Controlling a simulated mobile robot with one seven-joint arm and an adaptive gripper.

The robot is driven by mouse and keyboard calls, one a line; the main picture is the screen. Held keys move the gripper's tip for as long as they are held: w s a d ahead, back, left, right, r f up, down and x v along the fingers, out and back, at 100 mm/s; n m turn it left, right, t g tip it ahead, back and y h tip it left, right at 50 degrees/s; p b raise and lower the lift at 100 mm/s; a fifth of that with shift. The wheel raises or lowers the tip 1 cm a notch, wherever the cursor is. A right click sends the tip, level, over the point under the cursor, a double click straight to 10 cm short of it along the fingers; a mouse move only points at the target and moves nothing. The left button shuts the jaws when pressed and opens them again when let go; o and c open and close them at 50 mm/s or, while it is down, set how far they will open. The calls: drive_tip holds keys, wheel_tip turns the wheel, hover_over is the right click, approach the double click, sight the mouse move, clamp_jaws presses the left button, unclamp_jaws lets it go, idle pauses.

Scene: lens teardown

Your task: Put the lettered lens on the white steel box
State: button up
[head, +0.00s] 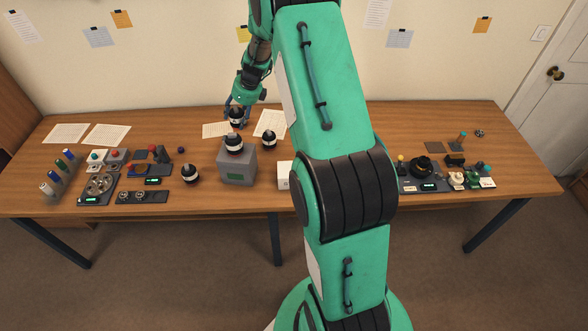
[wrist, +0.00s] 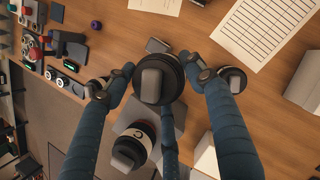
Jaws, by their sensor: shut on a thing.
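My gripper (head: 237,106) is shut on a black lens (head: 236,118) with a pale band, held above the back of the table. In the wrist view, the held lens (wrist: 152,82) shows its dark end between the fingers; no letter is readable on it. A similar lens (head: 233,143) stands on a grey box (head: 238,170); in the wrist view, a lens with a letter like C on its white band (wrist: 132,150) shows below my gripper. Other dark lenses stand left (head: 190,173) and right (head: 269,138) of the grey box. A white box (head: 284,176) is partly hidden by my arm.
Jars, buttons and small devices (head: 97,185) crowd the table's left end. More devices (head: 425,170) stand on the right. Paper sheets (head: 107,134) lie at the back. My arm hides the table's middle right. Bare wood (head: 225,200) shows along the front edge.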

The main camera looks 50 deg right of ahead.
drive_tip(key=s+r+m, duration=0.1)
drive_tip(key=s, duration=2)
drive_tip(key=s+a+f+m, duration=0.1)
drive_tip(key=s+a, duration=0.2)
drive_tip(key=s, duration=0.7)
drive_tip(key=s+a+f+m+h+p, duration=0.1)
drive_tip(key=s+a+f, duration=0.1)
drive_tip(key=s, duration=0.7)
drive_tip(key=shift+s+a+h, duration=0.3)
drive_tip(key=shift+s+a, duration=0.1)
drive_tip(key=shift+a, duration=0.5)
drive_tip(key=shift+w+f, duration=0.1)
drive_tip(key=w+d, duration=0.3)
drive_tip(key=w, duration=0.1)
drive_tip(key=w+d+f+b, duration=0.1)
drive_tip(key=w+d, duration=0.2)
drive_tip(key=w, duration=0.1)
drive_tip(key=w+d, duration=0.3)
drive_tip(key=w, duration=0.1)
drive_tip(key=shift+f+b, duration=0.2)
drive_tip(key=shift+b, duration=0.15)
